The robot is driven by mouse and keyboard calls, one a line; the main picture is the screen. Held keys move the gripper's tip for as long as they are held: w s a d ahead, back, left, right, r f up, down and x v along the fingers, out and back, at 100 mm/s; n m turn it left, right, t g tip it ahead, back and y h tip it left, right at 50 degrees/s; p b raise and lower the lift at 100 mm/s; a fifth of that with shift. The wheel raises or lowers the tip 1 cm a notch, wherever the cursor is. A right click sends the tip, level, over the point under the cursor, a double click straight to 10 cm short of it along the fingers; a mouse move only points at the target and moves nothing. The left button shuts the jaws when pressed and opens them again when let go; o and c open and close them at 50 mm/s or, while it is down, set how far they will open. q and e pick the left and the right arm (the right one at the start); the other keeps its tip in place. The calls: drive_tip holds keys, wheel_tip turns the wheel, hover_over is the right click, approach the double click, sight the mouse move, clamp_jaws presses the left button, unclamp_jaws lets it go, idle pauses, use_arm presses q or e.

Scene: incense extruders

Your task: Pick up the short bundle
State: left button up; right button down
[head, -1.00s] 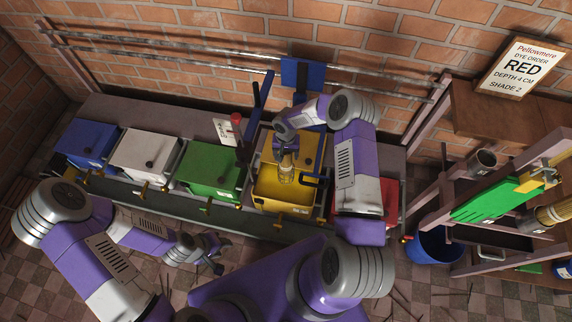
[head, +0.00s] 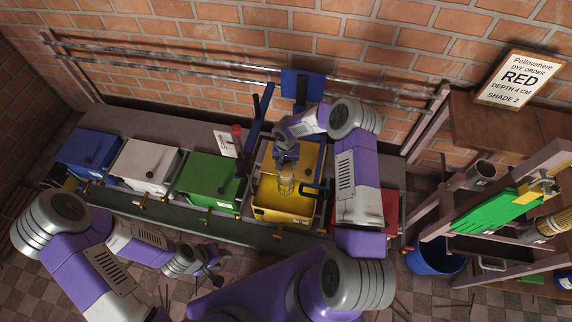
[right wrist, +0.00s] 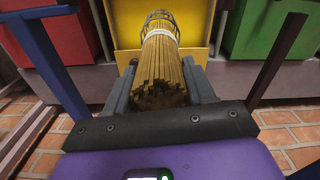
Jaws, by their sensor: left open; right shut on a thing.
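The bundle of thin tan sticks (right wrist: 160,75) shows its cut ends in the right wrist view, with a pale band and a wire cage around its far part. It also shows in the head view (head: 286,182), hanging over the yellow tank (head: 268,213). My right gripper (head: 285,157) is shut on this bundle; its fingers (right wrist: 160,88) press from both sides in the right wrist view. Whether the bundle's lower end touches anything in the tank is hidden. My left gripper (head: 213,277) is open and empty, low in front of the bench. Another bundle (head: 552,225) lies on the right rack.
Blue (head: 88,152), white (head: 145,166) and green (head: 212,181) lidded tanks stand left of the yellow one, a red tank (head: 391,208) right. Blue posts (head: 258,112) rise close beside my right gripper. A blue bucket (head: 436,257) stands by the rack.

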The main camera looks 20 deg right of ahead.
wheel_tip(320, 180, up, 38)
drive_tip(key=p, duration=1.4)
drive_tip(key=shift+f, duration=0.25)
drive_tip(key=shift+s+a+f, duration=0.1)
